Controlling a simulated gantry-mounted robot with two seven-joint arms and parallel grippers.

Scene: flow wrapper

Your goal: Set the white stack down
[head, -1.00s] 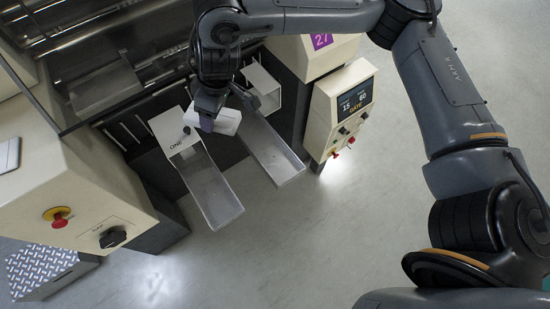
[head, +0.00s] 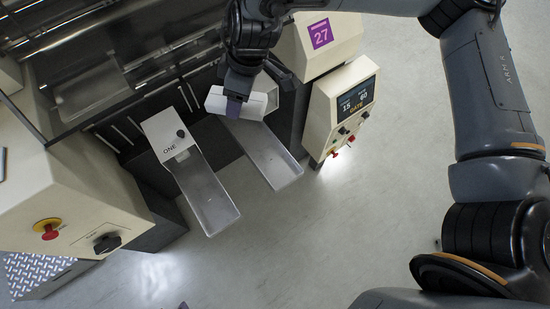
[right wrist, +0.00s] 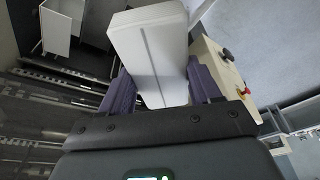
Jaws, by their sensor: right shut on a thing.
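The white stack (head: 214,101) is a pale block held in my right gripper (head: 233,106), above the upper end of the right-hand metal chute (head: 268,158) in the head view. In the right wrist view the white stack (right wrist: 150,50) sits between the two purple fingers of the right gripper (right wrist: 160,84), with a seam line along its face. I cannot tell whether the stack touches the chute. My left gripper is not in view.
A second metal chute (head: 208,194) with a white cover marked ONE (head: 166,136) is to the left. A control panel (head: 341,108) with a screen stands right of the chutes. A cream cabinet (head: 70,205) with a red button is at left. The floor in front is clear.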

